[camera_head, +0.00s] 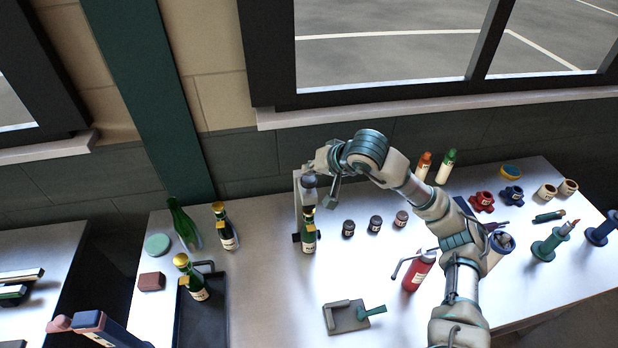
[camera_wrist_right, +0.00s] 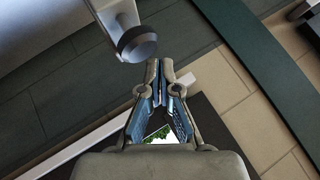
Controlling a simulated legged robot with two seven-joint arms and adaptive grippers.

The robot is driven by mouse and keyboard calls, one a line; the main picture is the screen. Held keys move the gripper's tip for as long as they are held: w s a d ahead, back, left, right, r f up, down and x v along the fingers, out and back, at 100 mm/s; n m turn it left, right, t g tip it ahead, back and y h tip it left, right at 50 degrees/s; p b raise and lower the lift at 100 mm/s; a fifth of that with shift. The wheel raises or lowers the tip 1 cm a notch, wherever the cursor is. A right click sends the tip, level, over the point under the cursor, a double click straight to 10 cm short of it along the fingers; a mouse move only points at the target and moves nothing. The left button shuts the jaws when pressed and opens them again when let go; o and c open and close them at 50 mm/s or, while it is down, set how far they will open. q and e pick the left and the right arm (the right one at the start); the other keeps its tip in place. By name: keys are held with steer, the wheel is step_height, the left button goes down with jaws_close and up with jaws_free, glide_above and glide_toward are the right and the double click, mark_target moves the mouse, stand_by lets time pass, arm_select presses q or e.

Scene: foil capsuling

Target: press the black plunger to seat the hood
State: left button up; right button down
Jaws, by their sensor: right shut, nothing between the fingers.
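The press stand (camera_head: 297,205) stands upright at the back middle of the table, with a dark plunger (camera_head: 309,186) under its head. A green bottle (camera_head: 308,238) stands upright in it, below the plunger. I cannot make out a hood on its neck or whether the plunger touches it. My right gripper (camera_head: 314,165) is shut and empty, close to the stand's top. In the right wrist view its fingertips (camera_wrist_right: 160,66) meet, and the dark round plunger knob (camera_wrist_right: 136,43) is just up and left of them, seemingly apart.
Several small dark jars (camera_head: 375,224) stand right of the press. A red bottle (camera_head: 417,271) stands beside my right forearm, and a grey block with a green handle (camera_head: 346,318) lies in front. More bottles and a black tray (camera_head: 204,325) are at left. The table between is clear.

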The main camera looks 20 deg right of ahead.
steer(key=shift+r+p, duration=1.7)
steer(key=shift+r, duration=0.85)
steer(key=shift+f, duration=0.1)
